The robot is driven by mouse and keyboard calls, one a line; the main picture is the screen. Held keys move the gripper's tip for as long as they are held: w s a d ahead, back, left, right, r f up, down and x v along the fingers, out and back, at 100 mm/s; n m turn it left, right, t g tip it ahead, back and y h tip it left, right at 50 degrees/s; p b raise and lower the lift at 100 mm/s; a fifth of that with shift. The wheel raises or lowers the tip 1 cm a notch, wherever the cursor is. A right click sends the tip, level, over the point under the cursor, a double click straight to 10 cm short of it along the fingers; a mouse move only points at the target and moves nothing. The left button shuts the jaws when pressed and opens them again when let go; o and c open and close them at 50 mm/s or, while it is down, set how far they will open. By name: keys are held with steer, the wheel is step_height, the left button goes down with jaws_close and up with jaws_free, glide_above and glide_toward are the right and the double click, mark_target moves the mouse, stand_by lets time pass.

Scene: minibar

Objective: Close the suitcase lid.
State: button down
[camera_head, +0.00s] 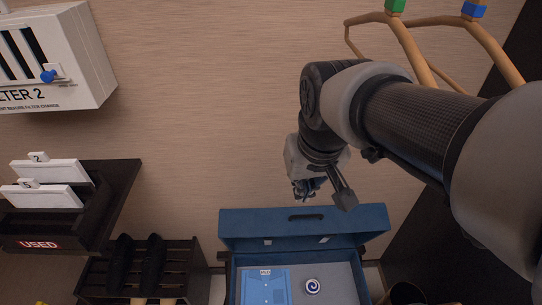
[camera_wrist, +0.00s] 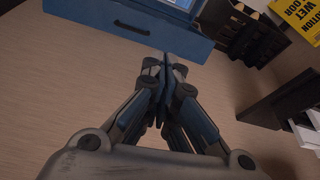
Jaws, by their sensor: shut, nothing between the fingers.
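The blue suitcase stands at the bottom centre of the head view with its lid (camera_head: 350,222) raised upright at the back. A dark handle slot shows in the lid. The grey interior (camera_head: 340,284) holds a blue folded item (camera_head: 264,288) and a round blue-and-white swirl item (camera_head: 312,286). My gripper (camera_head: 305,192) is shut and empty, above and behind the lid, apart from it as far as I can tell. In the wrist view my fingertips (camera_wrist: 168,68) point towards the lid (camera_wrist: 120,22), whose outer face and slot show at the top.
A dark slatted rack (camera_head: 140,270) with black shoes stands left of the suitcase; a shelf labelled USED (camera_head: 85,215) is above it. A white filter box (camera_head: 55,60) hangs at upper left. Wooden hooks (camera_head: 415,45) are at upper right. A yellow wet-floor sign (camera_wrist: 300,15) shows in the wrist view.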

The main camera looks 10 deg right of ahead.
steer(key=w+d+f+m+g+p, duration=0.1)
steer(key=w+d+f, duration=0.1)
steer(key=w+f, duration=0.6)
steer(key=w+d+f+g, duration=0.15)
steer(key=w+f, duration=0.25)
steer(key=w, duration=0.8)
step_height(320, 180, down, 18)
steer(key=w+d+b, duration=0.1)
steer(key=b, duration=0.1)
steer(key=shift+w+d+f, duration=0.15)
steer(key=shift+w+d, duration=0.1)
steer(key=shift+s+b, duration=0.1)
steer(key=shift+b, duration=0.2)
